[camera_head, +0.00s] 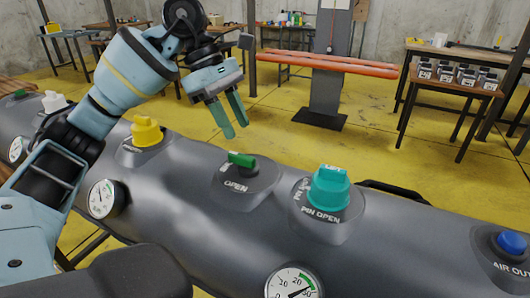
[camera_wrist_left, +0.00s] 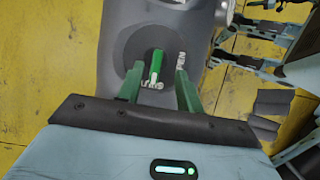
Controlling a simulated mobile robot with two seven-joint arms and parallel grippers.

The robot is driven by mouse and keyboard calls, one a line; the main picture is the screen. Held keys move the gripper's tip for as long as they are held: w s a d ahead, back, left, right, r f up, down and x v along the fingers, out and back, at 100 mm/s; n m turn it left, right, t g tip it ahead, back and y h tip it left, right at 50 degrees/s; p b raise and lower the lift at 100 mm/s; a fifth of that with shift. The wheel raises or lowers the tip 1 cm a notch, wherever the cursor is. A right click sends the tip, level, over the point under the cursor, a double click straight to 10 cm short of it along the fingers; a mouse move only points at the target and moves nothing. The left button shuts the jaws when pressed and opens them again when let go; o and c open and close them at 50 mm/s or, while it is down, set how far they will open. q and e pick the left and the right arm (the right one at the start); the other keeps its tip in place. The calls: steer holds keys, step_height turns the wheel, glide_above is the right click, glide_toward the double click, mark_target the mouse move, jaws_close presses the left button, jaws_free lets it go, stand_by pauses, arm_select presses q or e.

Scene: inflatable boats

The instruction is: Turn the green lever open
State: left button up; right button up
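The small green lever (camera_head: 241,159) sits on a round grey valve base on the boat's grey tube (camera_head: 170,205), with the word OPEN printed in front of it. In the head view it lies roughly left to right. My left gripper (camera_head: 229,121) is above and beyond the lever, fingers pointing down, open and apart from it. In the left wrist view the lever (camera_wrist_left: 156,67) shows between the two green fingers of my left gripper (camera_wrist_left: 159,69), lying nearly along them. Nothing is held. My right gripper is not in view.
A yellow knob (camera_head: 146,132) is left of the lever, and a teal knob (camera_head: 329,188) marked PIN OPEN is right of it. A blue knob (camera_head: 511,242) is at far right. Gauges (camera_head: 103,198) dot the tube. Yellow floor and tables lie behind.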

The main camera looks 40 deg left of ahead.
mark_target(244, 156)
arm_select(q)
steer(key=shift+s+a+r+y, duration=0.15)
steer(key=shift+a+y, duration=0.25)
steer(key=shift+a, duration=0.45)
steer(key=shift+s+d+f, duration=0.1)
steer(key=shift+d+f, duration=0.1)
steer(key=shift+f, duration=0.2)
steer(key=shift+b+x, duration=0.65)
steer(key=shift+x, duration=2.85)
jaws_close()
